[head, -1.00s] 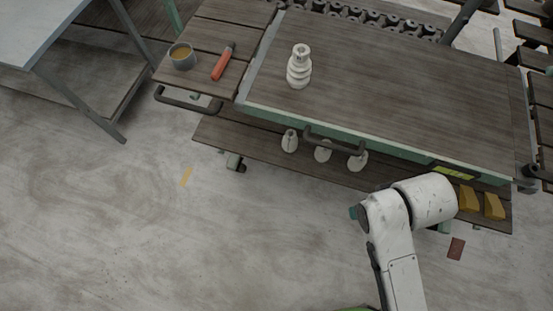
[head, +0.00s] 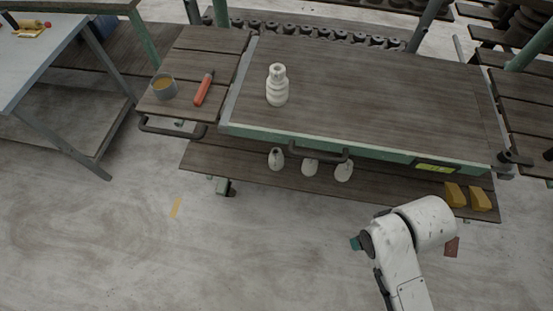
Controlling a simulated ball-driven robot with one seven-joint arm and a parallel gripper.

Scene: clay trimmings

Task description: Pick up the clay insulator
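The clay insulator (head: 277,86) is a white, ribbed, stacked shape with a hole in its top. It stands upright on the wooden top of the workbench (head: 380,95), left of the bench's middle. My arm shows at the lower right of the head view, in front of the bench and well apart from the insulator. My gripper is not clearly seen.
On the bench's left wing are a grey cup (head: 164,87) with brown contents and a red-handled tool (head: 204,88). The lower shelf holds several white pieces (head: 311,166) and yellow blocks (head: 455,195). A metal table (head: 50,65) stands at left.

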